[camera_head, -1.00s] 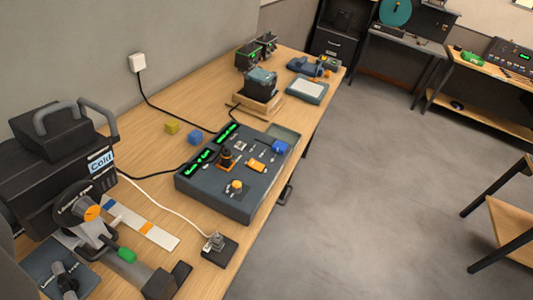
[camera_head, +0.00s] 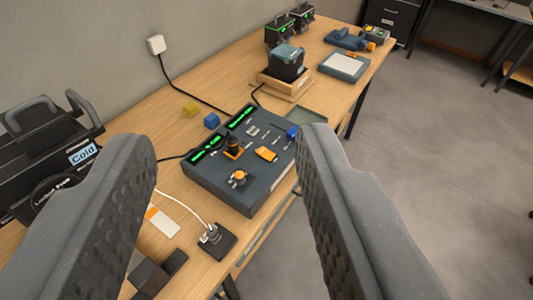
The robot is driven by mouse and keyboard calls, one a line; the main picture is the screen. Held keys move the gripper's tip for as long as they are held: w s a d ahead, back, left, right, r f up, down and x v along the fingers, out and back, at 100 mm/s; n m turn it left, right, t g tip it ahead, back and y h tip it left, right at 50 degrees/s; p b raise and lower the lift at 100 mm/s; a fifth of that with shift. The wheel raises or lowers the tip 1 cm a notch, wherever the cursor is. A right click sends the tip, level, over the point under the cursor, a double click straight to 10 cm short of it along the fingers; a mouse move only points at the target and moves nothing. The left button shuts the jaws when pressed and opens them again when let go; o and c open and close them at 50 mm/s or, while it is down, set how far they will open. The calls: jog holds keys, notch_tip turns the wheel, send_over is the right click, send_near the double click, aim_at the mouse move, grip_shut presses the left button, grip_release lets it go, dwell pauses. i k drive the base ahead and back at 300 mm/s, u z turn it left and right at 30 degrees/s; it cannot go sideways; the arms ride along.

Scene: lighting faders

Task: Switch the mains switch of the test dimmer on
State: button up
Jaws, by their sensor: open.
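A dark blue-grey control box (camera_head: 245,195) lies on the wooden bench near the middle of the view. Its top carries green lit displays, small sliders, an orange-based black knob (camera_head: 233,148), an orange part (camera_head: 266,154), a blue part and an orange-topped knob (camera_head: 238,178). A small black box (camera_head: 212,241) with a metal toggle and a white cable sits in front of it. I cannot read which of these is the test dimmer's mains switch. My gripper (camera_head: 228,140) is open and empty, its two grey fingers large in the foreground, apparently above the bench and touching nothing.
A black "Cold" machine (camera_head: 50,150) stands at left, partly behind the left finger. A yellow cube (camera_head: 190,110) and a blue cube (camera_head: 211,121) lie behind the control box. A wall plug (camera_head: 156,45) feeds a black cable. Open floor (camera_head: 440,130) lies right.

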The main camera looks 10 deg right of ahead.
aim_at(268, 155)
jog(key=u, duration=0.15)
jog(key=i, duration=0.9)
jog(key=z, duration=0.35)
